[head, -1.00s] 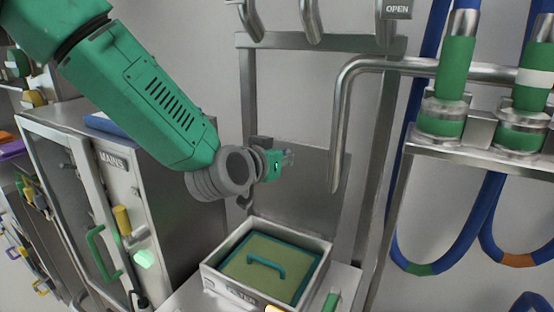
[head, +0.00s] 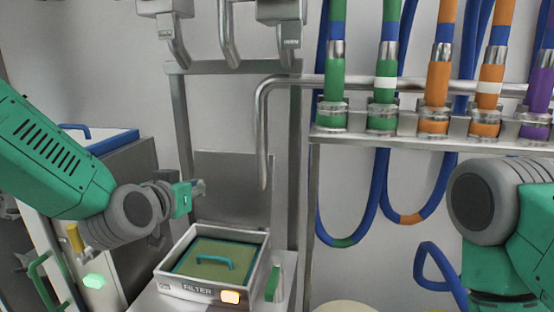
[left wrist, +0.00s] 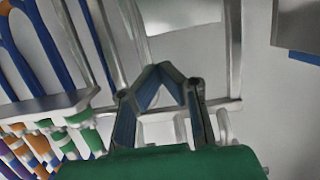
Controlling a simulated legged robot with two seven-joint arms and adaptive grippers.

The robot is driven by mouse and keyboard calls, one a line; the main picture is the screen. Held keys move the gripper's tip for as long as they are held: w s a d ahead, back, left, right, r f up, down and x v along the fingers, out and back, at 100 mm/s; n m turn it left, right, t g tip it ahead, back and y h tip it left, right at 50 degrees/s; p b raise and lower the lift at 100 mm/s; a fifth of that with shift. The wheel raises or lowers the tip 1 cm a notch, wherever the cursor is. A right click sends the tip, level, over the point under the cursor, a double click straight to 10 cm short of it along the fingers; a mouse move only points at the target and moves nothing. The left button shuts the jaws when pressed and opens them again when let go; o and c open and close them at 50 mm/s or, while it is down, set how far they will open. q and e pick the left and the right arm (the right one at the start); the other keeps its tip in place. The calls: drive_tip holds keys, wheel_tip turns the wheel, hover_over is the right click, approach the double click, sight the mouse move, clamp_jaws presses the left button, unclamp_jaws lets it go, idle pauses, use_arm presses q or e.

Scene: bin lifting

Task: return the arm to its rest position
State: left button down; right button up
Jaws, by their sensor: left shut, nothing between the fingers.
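My left arm comes in from the left in the head view, and its gripper (head: 198,188) hangs above and to the left of the filter bin. The left wrist view shows its fingers (left wrist: 160,70) meeting at the tips with nothing between them. The filter bin (head: 172,285) is a pale box marked FILTER, with a green panel and a teal handle (head: 204,260) inside it. The gripper is apart from the bin. My right arm shows in part at the right edge of the head view; its gripper is out of view.
A metal cabinet (head: 125,170) with a blue-edged top stands at the left, near my left arm. A bent metal pipe (head: 262,140) hangs behind the bin. Coloured hose connectors (head: 384,85) line a metal rack (head: 400,143) at the right, with blue hoses looping below.

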use_arm(q)
drive_tip(key=s+a+f+g, duration=0.2)
drive_tip(key=s+a+f, duration=0.1)
drive_tip(key=f, duration=0.4)
drive_tip(key=s+a+f+g, duration=0.1)
drive_tip(key=s+a+f, duration=0.2)
drive_tip(key=f, duration=0.5)
drive_tip(key=s+f+n+g+y, duration=0.1)
drive_tip(key=s+f+g, duration=0.4)
drive_tip(key=s+f, duration=0.95)
drive_tip(key=s+a+f+n+g+y, duration=0.1)
drive_tip(key=s+a+f+g, duration=0.2)
drive_tip(key=s, duration=0.5)
drive_tip(key=s+a+f+g, duration=0.2)
drive_tip(key=s+a+f, duration=0.1)
drive_tip(key=s+f, duration=0.3)
drive_tip(key=s+a+f+n+g+y, duration=0.1)
drive_tip(key=s+a+f+g, duration=0.15)
drive_tip(key=s, duration=0.65)
drive_tip(key=w+d+f+m+t+b, duration=0.1)
drive_tip(key=w+d+f+b, duration=0.1)
drive_tip(key=f+b, duration=0.7)
drive_tip(key=shift+w+d+f+b, duration=0.15)
drive_tip(key=shift+w+d+b, duration=0.35)
drive_tip(key=shift+b, duration=0.45)
use_arm(e)
wheel_tip(320, 180, down, 11)
drive_tip(key=shift+s+a, duration=0.15)
drive_tip(key=shift+a, duration=0.05)
